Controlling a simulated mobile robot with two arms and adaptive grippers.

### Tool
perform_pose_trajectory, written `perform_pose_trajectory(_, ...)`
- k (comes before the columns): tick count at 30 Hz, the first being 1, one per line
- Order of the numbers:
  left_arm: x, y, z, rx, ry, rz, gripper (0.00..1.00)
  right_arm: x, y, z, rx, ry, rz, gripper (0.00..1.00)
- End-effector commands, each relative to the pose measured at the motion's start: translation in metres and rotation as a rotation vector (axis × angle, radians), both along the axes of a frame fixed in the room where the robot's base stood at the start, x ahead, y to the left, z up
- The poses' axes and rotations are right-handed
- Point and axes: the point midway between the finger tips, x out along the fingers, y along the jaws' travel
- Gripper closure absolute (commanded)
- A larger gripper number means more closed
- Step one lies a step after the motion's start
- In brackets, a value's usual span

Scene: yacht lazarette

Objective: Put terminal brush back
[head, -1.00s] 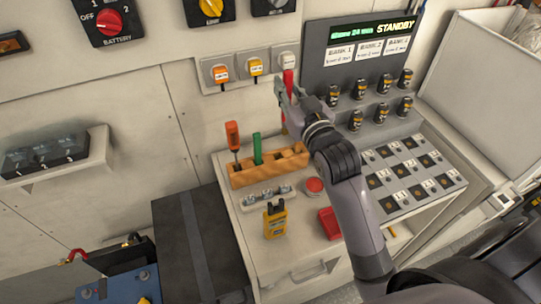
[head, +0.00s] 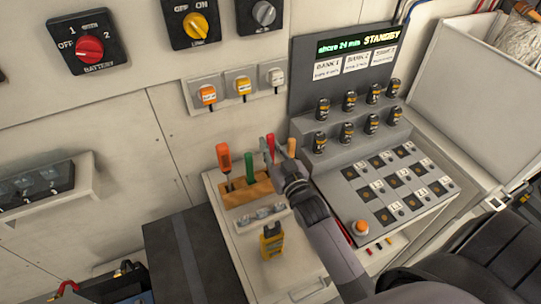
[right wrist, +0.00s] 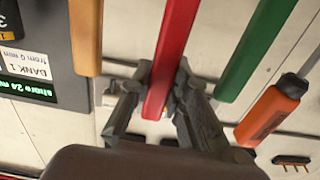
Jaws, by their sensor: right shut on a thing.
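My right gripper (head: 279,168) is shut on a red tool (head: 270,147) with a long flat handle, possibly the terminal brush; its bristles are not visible. The red tool (right wrist: 172,50) stands between both fingers of the right gripper (right wrist: 165,100) in the right wrist view. The gripper is at the right part of a wooden rack (head: 240,197). An orange-handled tool (head: 224,158) and a green-handled tool (head: 250,166) stand in the rack to the left. A tan handle (head: 291,147) stands just right of the red tool. The red tool's lower end is hidden by my gripper. My left gripper is out of view.
A yellow device (head: 271,241) and a small metal strip (head: 261,217) lie on the bench in front of the rack. Wall sockets (head: 242,88) are behind.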

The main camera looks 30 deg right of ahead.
Motion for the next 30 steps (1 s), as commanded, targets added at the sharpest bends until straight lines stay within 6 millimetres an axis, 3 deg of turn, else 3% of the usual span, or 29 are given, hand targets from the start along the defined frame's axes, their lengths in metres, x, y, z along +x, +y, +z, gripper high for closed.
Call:
perform_pose_trajectory(3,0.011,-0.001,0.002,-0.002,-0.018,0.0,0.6,0.0,0.0,-0.01,0.0,0.001,0.0,1.0)
perform_pose_trajectory(9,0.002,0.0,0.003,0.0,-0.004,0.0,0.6,0.0,0.0,-0.037,0.0,0.001,0.0,1.0)
perform_pose_trajectory(22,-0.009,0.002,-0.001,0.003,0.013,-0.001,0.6,0.0,0.0,-0.045,0.0,0.0,0.0,1.0)
perform_pose_trajectory(23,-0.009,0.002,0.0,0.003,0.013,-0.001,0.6,0.0,0.0,-0.044,0.0,0.0,0.0,0.81)
perform_pose_trajectory(30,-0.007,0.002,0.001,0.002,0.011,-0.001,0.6,0.0,0.0,-0.043,0.0,0.0,0.0,0.65)
